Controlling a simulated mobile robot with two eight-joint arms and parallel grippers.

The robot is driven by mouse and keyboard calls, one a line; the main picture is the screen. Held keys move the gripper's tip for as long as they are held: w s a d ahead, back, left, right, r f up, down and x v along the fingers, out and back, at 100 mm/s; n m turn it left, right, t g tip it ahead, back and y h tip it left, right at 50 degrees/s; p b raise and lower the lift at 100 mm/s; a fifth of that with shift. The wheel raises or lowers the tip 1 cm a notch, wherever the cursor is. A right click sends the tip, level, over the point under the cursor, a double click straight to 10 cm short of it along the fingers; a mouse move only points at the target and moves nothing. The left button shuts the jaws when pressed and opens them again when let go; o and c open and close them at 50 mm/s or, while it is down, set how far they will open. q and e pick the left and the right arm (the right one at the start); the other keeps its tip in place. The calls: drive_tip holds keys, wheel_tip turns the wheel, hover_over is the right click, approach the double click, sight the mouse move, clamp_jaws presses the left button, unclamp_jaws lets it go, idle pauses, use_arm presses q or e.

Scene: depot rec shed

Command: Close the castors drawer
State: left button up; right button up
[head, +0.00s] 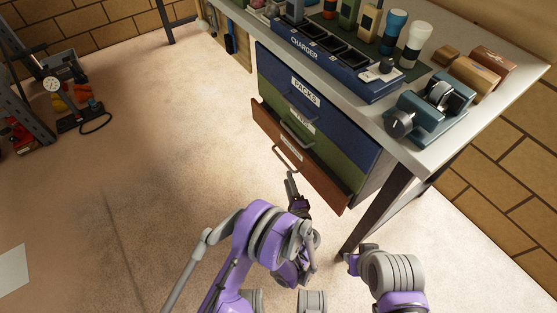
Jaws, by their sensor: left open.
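The bottom drawer (318,179) is brown-orange and stands pulled out from the cabinet under the workbench. It has a pale label (291,147), too small to read surely, and a bar handle (283,157). My left gripper (297,192) is open, just in front of and below this drawer's front, near the handle. I cannot tell whether it touches the drawer. Above are a green drawer (340,155) and a blue drawer (334,121) labelled PACKS, both further back than the bottom one.
The workbench (408,148) carries a blue charger rack (345,75), bottles and a blue-grey grinder-like machine (428,110). Its dark leg (375,215) stands right of the drawers. Clutter and a shelf are at far left. The floor (170,140) left of the drawers is clear.

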sight(282, 159)
use_arm(q)
drive_tip(key=b+x, duration=0.1)
drive_tip(key=x, duration=0.9)
drive_tip(key=shift+w, duration=0.2)
drive_tip(key=shift+c, duration=0.2)
clamp_jaws()
idle(0.9)
